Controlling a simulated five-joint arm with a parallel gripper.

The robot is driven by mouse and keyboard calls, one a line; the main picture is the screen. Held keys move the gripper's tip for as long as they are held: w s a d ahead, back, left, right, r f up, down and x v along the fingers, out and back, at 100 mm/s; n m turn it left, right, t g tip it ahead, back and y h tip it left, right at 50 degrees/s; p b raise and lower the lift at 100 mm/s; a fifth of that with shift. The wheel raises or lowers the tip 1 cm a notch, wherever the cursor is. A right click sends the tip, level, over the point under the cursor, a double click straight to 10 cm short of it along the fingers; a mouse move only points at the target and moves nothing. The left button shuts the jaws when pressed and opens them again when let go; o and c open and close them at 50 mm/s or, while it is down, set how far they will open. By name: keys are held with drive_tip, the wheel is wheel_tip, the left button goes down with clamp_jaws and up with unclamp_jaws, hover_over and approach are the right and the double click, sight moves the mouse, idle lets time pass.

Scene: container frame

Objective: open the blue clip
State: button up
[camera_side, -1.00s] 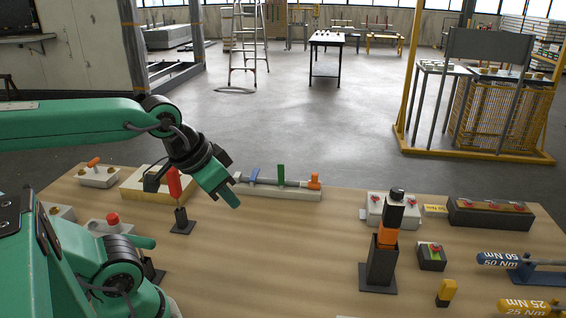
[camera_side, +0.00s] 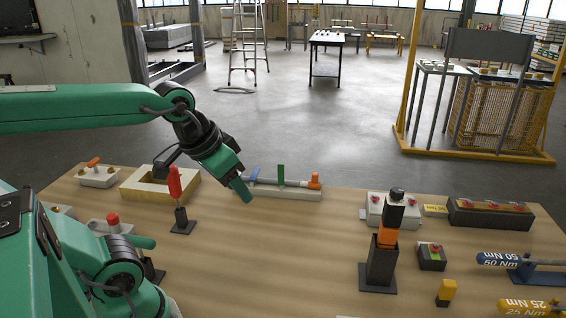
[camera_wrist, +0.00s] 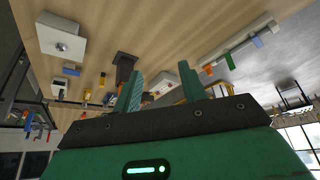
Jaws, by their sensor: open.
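The blue clip (camera_wrist: 258,42) shows in the wrist view on a pipe fixture, at one end of a row with a green clip (camera_wrist: 230,62) and an orange clip (camera_wrist: 209,70). My gripper (camera_side: 243,190) hangs tilted down in front of the pipe's left end. In the wrist view its two fingers (camera_wrist: 161,70) are apart with nothing held, and the blue clip is off to their right.
A red-handled tool (camera_side: 175,183) stands upright left of my gripper, before a wooden frame (camera_side: 145,194). A black and orange tower (camera_side: 380,262) stands right of centre. Torque wrenches (camera_side: 500,260) lie at the far right. The table's middle is clear.

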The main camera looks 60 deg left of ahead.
drive_tip(key=w+a+r+n+g, duration=0.1)
drive_tip(key=w+a+r+n, duration=0.15)
drive_tip(key=w+a, duration=0.5)
drive_tip(key=n+g, duration=0.4)
drive_tip(key=n, duration=0.2)
hover_over(255, 173)
wheel_tip(255, 173, down, 16)
drive_tip(key=r, duration=0.1)
drive_tip(key=shift+a+f, duration=0.1)
drive_tip(key=shift+f, duration=0.15)
drive_tip(key=shift+f, duration=3.9)
drive_tip(key=shift+c, duration=0.4)
clamp_jaws()
